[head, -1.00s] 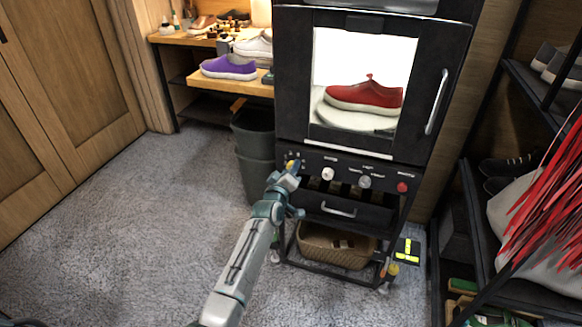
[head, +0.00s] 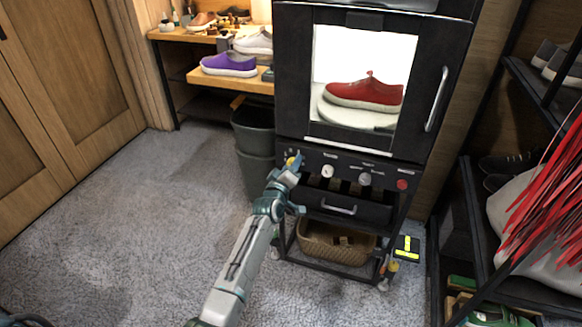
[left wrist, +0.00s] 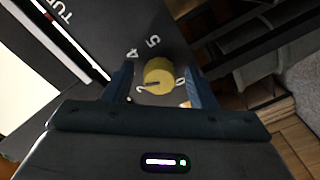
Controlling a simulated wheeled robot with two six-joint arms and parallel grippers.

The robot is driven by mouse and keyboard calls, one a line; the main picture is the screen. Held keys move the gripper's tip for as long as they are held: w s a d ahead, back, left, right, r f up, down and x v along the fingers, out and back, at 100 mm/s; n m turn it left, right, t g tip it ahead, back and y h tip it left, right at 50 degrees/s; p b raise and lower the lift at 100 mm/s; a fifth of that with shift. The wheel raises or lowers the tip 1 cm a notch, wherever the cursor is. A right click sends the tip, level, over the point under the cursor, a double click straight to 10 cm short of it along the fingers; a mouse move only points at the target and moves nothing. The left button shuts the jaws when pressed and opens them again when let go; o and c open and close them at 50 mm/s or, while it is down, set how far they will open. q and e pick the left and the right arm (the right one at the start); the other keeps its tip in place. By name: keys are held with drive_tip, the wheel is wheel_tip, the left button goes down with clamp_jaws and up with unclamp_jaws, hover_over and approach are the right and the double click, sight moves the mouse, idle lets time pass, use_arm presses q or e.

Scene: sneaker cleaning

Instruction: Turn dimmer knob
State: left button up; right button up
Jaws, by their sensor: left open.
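A yellow knob (head: 290,161) sits at the left end of the black cabinet's control panel (head: 345,172). In the left wrist view the yellow knob (left wrist: 158,76) has a dark pointer line, with numerals such as 0, 4 and 5 printed around it. My left gripper (head: 293,165) is open at the knob. In the left wrist view its two blue fingers (left wrist: 160,88) stand on either side of the knob, with a gap on both sides. A label naming the dimmer is not readable.
To the right on the panel are a white knob (head: 328,171), a grey knob (head: 364,179) and a red button (head: 402,185). Above, a red sneaker (head: 365,93) stands in the lit box. A drawer handle (head: 338,208) sits below. A grey bin (head: 254,140) stands left.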

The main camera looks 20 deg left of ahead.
use_arm(q)
drive_tip(key=s+p, duration=0.2)
drive_tip(key=s, duration=0.8)
drive_tip(key=shift+s+a, duration=0.15)
drive_tip(key=shift+s, duration=0.25)
use_arm(e)
drive_tip(key=shift+g, duration=0.5)
drive_tip(key=x, duration=0.4)
drive_tip(key=shift+s+d+f, duration=0.1)
drive_tip(key=shift+d+f, duration=0.3)
drive_tip(key=shift+f, duration=0.05)
drive_tip(key=shift+r, duration=0.1)
